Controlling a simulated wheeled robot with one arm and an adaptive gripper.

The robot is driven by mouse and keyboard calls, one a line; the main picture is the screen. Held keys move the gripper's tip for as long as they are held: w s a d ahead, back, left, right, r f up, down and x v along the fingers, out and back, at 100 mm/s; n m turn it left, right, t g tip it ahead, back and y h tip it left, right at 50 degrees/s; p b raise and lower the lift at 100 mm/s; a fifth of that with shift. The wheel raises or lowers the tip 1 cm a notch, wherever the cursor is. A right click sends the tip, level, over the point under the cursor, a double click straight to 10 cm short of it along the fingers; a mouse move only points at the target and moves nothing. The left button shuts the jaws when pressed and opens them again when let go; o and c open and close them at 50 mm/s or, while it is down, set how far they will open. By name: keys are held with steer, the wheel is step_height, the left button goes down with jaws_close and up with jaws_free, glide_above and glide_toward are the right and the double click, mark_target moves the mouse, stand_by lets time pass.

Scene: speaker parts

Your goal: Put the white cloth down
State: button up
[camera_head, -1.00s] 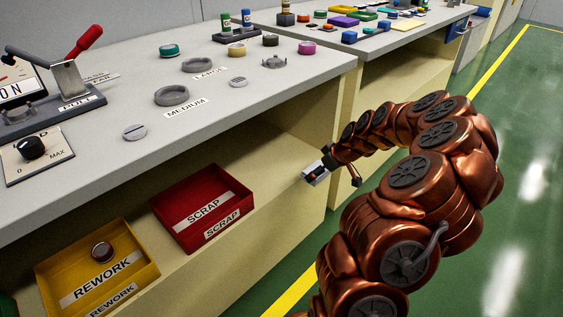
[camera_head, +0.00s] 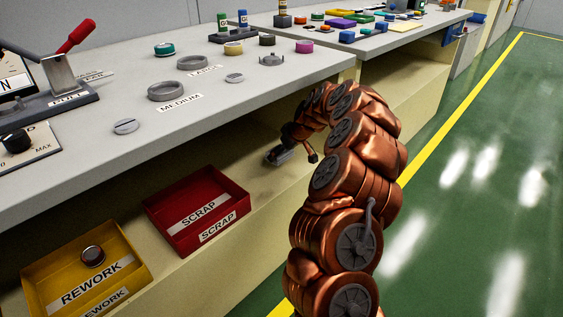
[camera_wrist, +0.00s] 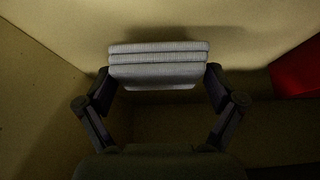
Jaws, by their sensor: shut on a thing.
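The white cloth (camera_wrist: 158,66) is a folded, layered bundle between my gripper's two fingers in the wrist view. My gripper (camera_wrist: 160,88) is shut on it, a finger at each side. In the head view my gripper (camera_head: 281,152) is inside the lower shelf, under the worktop. I cannot tell whether the cloth touches the shelf.
The red SCRAP bin (camera_head: 238,202) and yellow REWORK bin (camera_head: 140,268) stand on the lower shelf. The REWORK bin holds a round part (camera_head: 93,256). The grey worktop (camera_head: 215,110) overhangs the shelf. Bare shelf surface lies right of the SCRAP bin.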

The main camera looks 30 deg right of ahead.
mark_target(282, 158)
steer(key=shift+w+f+b, duration=0.15)
steer(key=shift+f+b, duration=0.8)
steer(key=shift+f, duration=0.75)
steer(key=shift+f, duration=0.1)
steer(key=o, duration=0.9)
steer(key=shift+r, duration=0.3)
steer(key=p+v, duration=0.3)
steer(key=v, duration=0.8)
steer(key=shift+s+r+p, duration=0.15)
steer(key=shift+s+p, duration=0.15)
steer(key=shift+p, duration=0.1)
steer(key=shift+d, duration=0.1)
steer(key=shift+s, duration=0.1)
